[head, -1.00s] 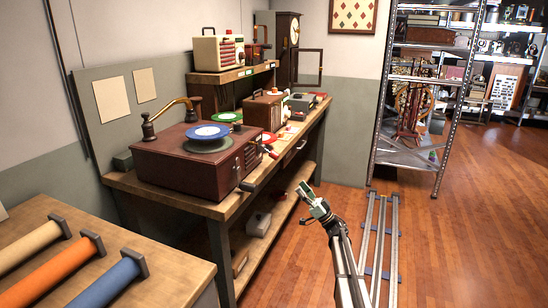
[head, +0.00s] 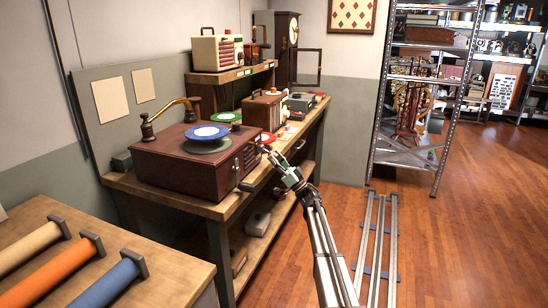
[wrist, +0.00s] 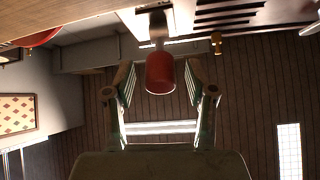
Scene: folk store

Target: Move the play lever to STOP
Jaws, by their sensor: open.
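A lever with a red knob (wrist: 160,73) on a pale shaft shows at the upper middle of the wrist view. Its shaft comes out of a light plate beside dark slots. My gripper (head: 268,153) is at the right side of the dark red record player (head: 185,160) in the head view. In the wrist view, its two open fingers (wrist: 160,80) stand to the left and right of the red knob, with gaps on both sides. I cannot tell how deep the knob sits between them. No lever label is readable.
The wooden bench (head: 215,208) also holds a brown radio-like box (head: 262,112) and small discs behind my gripper. A metal shelf (head: 410,165) stands at the right.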

